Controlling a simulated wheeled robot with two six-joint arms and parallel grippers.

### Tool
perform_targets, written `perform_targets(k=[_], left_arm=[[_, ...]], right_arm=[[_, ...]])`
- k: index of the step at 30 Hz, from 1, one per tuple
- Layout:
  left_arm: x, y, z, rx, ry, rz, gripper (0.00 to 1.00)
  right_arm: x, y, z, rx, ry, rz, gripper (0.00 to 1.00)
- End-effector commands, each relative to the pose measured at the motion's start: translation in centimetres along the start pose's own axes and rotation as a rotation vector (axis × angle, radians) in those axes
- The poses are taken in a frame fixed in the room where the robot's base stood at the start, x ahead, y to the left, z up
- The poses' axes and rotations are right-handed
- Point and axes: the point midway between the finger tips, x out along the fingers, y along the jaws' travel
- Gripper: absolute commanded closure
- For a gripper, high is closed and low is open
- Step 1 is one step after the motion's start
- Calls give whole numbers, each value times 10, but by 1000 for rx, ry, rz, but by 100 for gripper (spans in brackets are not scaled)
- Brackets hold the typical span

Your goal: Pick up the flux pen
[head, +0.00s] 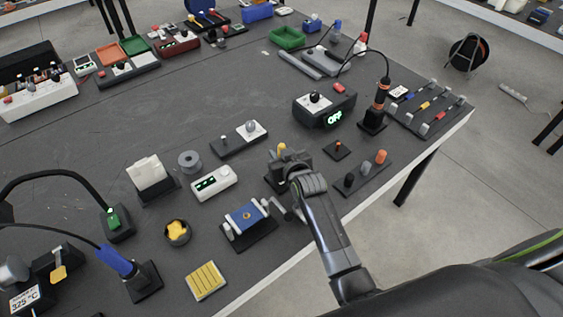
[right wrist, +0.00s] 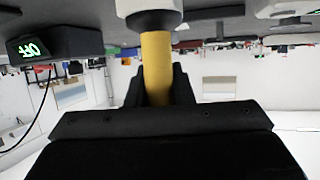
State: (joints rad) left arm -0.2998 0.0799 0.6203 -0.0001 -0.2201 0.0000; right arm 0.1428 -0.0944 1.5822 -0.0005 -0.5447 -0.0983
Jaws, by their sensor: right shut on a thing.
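The flux pen is a slim yellow cylinder (right wrist: 157,68) with a black band and a white part at its upper end in the right wrist view. In the head view only a small yellow bit (head: 282,147) shows above my right gripper. My right gripper (head: 288,168) is shut on the yellow body, with its dark fingers on both sides of it. A dark block (head: 272,184) is partly visible below the gripper; I cannot tell whether the pen touches it. My left gripper is not in view.
A blue board in a clamp (head: 245,216) and a white meter (head: 212,181) stand left of the gripper. A rack with dark, grey and orange knobs (head: 365,174) is at the right. A box reading OFF (head: 325,107) stands behind. The front table edge is close.

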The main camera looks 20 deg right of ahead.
Motion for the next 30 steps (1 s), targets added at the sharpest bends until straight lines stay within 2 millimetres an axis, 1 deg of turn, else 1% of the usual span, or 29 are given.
perform_targets(k=[4, 8, 11, 18, 21, 24, 30], left_arm=[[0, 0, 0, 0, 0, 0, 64], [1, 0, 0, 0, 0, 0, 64], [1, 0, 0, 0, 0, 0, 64], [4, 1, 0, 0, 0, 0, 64], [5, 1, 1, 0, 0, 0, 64], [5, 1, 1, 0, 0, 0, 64], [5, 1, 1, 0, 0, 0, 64]], right_arm=[[0, 0, -1, 0, 1, 0, 99], [-4, 0, -11, 0, 3, 0, 99], [-10, 0, -26, 1, 6, 0, 99], [-28, 0, -70, 0, 6, -1, 99], [-33, 0, -82, -1, 4, 0, 99], [-36, 0, -90, -1, 2, 0, 99], [-38, 0, -93, 0, 1, 0, 99]])
